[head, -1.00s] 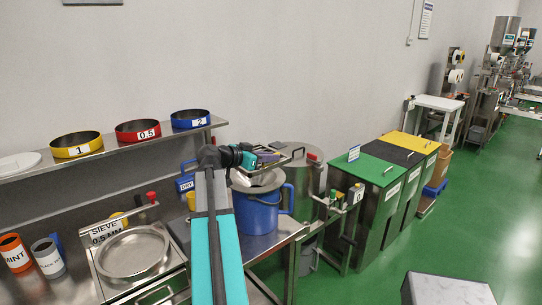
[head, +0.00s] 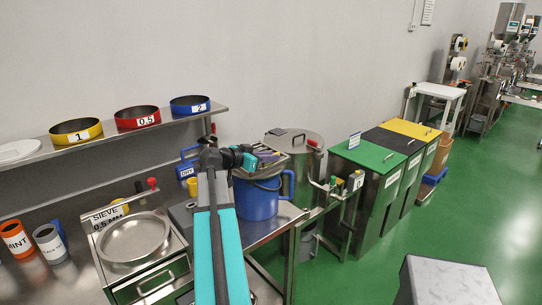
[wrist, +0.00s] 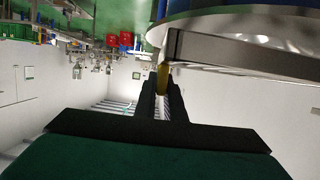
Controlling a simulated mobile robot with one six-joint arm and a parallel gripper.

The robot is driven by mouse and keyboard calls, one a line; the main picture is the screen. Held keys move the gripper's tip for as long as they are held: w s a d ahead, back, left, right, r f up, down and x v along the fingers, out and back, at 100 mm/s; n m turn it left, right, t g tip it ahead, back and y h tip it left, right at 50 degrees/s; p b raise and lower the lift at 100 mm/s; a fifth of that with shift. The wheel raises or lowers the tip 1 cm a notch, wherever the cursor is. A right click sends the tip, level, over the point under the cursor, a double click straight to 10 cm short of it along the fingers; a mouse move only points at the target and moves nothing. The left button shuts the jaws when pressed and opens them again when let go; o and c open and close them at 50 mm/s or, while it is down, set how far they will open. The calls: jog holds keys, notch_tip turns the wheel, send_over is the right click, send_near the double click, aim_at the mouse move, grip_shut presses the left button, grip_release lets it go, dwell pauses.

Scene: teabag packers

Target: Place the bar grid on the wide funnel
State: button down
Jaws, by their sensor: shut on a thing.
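My gripper (head: 257,158) is shut on the bar grid, a metal frame (head: 270,168) held over the top of the blue jug (head: 257,199). In the wrist view, my fingers (wrist: 163,88) close on a brass-coloured part at the grid's near end, and the grid's frame (wrist: 240,54) reaches off to the right. A round pale rim (wrist: 205,22), likely the wide funnel, shows behind the frame. In the head view the grid and gripper mostly hide the funnel in the jug's mouth. I cannot tell whether the grid touches the rim.
The jug stands on a steel bench beside a lidded steel drum (head: 295,146). A sieve unit (head: 135,238) is to the left, below a shelf (head: 120,136) with yellow, red and blue sieve rings. Green, black and yellow lidded bins (head: 368,157) stand to the right.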

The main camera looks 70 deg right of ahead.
jog(key=shift+f+b, duration=0.5)
jog(key=shift+b, duration=0.15)
dwell(0.7)
jog(key=c, duration=1.8)
grip_release()
jog(key=shift+o, duration=0.2)
jog(key=shift+a, duration=0.1)
jog(key=b+v, duration=0.3)
jog(key=v, duration=1)
jog(key=shift+a+b, duration=0.3)
jog(key=shift+b, duration=0.1)
jog(key=shift+r, duration=0.1)
